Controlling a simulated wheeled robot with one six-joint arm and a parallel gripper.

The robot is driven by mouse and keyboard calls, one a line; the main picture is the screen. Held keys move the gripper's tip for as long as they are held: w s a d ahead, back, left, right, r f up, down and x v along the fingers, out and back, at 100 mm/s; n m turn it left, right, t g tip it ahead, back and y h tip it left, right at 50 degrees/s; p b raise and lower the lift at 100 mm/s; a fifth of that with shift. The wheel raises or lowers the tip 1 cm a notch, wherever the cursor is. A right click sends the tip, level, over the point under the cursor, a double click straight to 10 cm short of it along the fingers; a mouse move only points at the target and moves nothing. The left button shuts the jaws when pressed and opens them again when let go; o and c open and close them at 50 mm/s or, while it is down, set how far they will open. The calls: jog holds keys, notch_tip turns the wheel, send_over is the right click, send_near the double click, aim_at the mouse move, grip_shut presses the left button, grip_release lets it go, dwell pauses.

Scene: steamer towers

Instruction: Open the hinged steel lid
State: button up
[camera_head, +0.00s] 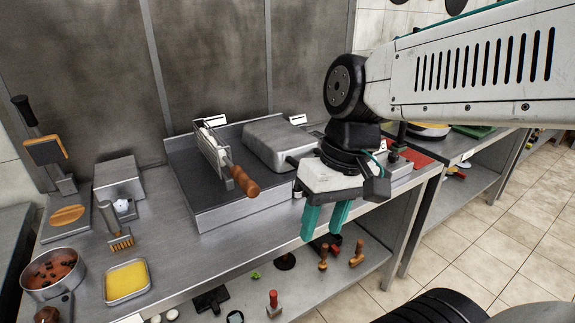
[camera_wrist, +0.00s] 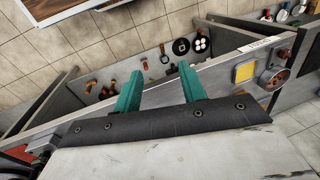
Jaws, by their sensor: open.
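A hinged steel lid (camera_head: 280,142) lies shut, a grey box-like cover on the right half of the countertop grill (camera_head: 215,216). A dark arm sticks out of its front right side, and the rest of it is hidden behind my wrist. A second hinged plate (camera_head: 210,146) with a wooden handle (camera_head: 243,182) stands raised on the left half. My gripper (camera_head: 324,224) hangs in front of the counter edge, right of and nearer than the shut lid. Its teal fingers are apart and empty, pointing down.
The steel counter (camera_head: 185,250) holds a pan of red sauce (camera_head: 53,272), a yellow tray (camera_head: 126,281), a brush (camera_head: 116,234) and a steel box (camera_head: 119,180) at left. Several tools lie on the lower shelf. Tiled floor (camera_head: 470,235) is open at right.

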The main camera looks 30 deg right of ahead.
jog(key=w+d+f+m+t+y, duration=0.1)
jog(key=w+m+t+y, duration=0.2)
jog(key=w, duration=0.6)
jog(key=w+d+f+m+t+y, duration=0.1)
jog(key=w+d+f+m+y, duration=0.1)
jog(key=w+y, duration=0.5)
jog(key=w+d+f+m+t+h, duration=0.2)
jog(key=w+d+f+m+t, duration=0.15)
jog(key=d, duration=0.35)
jog(key=w+d+f+m+t+h, duration=0.2)
jog(key=w+d+t, duration=0.15)
jog(key=d, duration=0.35)
jog(key=w+d+f+m+t+h, duration=0.2)
jog(key=w+d+f+m+t, duration=0.1)
jog(key=w+d, duration=0.3)
jog(key=x, duration=0.5)
jog(key=shift+w+a, duration=0.3)
jog(key=shift+w, duration=0.05)
jog(key=shift+r, duration=0.1)
grip_shut()
